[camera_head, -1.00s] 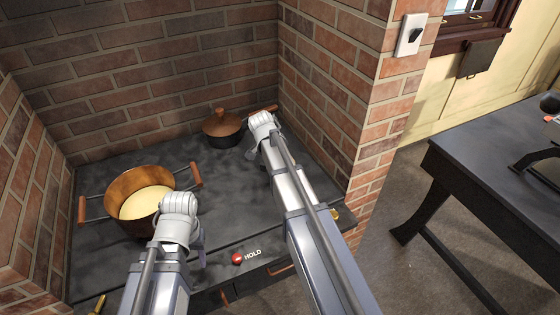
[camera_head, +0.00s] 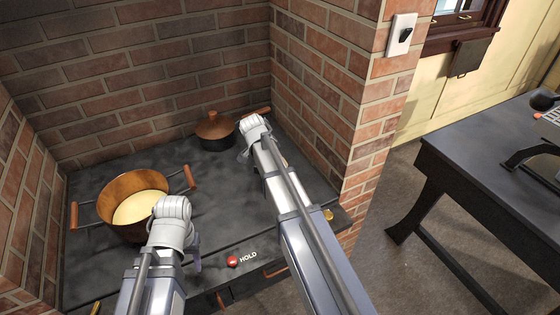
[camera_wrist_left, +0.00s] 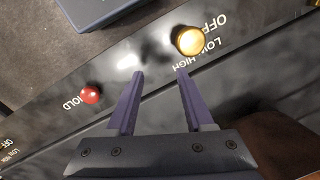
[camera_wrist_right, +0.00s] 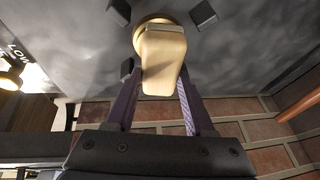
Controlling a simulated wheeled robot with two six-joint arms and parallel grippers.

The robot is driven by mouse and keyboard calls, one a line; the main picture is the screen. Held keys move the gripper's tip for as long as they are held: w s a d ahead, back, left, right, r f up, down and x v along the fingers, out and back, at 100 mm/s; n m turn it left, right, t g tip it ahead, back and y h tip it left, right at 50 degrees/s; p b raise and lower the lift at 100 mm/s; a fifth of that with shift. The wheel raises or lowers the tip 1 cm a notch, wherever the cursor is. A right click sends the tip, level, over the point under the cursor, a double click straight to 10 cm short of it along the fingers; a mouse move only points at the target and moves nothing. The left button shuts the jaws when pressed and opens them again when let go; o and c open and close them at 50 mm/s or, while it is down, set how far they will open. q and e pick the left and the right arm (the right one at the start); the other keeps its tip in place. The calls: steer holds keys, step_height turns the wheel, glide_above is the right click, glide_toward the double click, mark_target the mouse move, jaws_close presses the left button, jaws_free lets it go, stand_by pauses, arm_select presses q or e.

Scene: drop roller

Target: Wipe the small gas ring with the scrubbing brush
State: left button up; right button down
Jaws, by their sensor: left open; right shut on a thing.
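My right gripper (camera_wrist_right: 160,100) is shut on the scrubbing brush (camera_wrist_right: 163,62), a cream block-like handle with a round tan part at its far end. The round end is over the dark hob, among several small dark blocks (camera_wrist_right: 203,13). The small gas ring itself is mostly hidden behind the brush, and I cannot tell whether the brush touches it. In the head view my right gripper (camera_head: 244,152) is at the hob's right side, its brush hidden by the arm. My left gripper (camera_wrist_left: 159,72) is open and empty above the stove's front panel.
A copper pot (camera_head: 109,206) with pale yellow contents stands at the hob's left. A lidded pan (camera_head: 214,127) stands at the back. Brick walls (camera_head: 150,60) enclose the hob. The front panel has a brass knob (camera_wrist_left: 190,41) and red light (camera_wrist_left: 91,93). A dark table (camera_head: 480,150) is right.

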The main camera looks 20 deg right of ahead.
steer(key=shift+s+a, duration=0.1)
steer(key=shift+a, duration=1.8)
arm_select(q)
steer(key=shift+r, duration=0.2)
arm_select(e)
steer(key=shift+r, duration=0.15)
arm_select(q)
step_height(320, 180, up, 6)
steer(key=p, duration=0.6)
steer(key=shift+f, duration=0.1)
arm_select(e)
step_height(320, 180, up, 6)
steer(key=shift+d+f, duration=0.1)
arm_select(q)
steer(key=shift+r+p, duration=1.5)
steer(key=shift+p, duration=0.15)
arm_select(e)
steer(key=shift+r, duration=1.5)
arm_select(q)
steer(key=shift+r+p, duration=0.6)
arm_select(e)
steer(key=shift+r, duration=0.65)
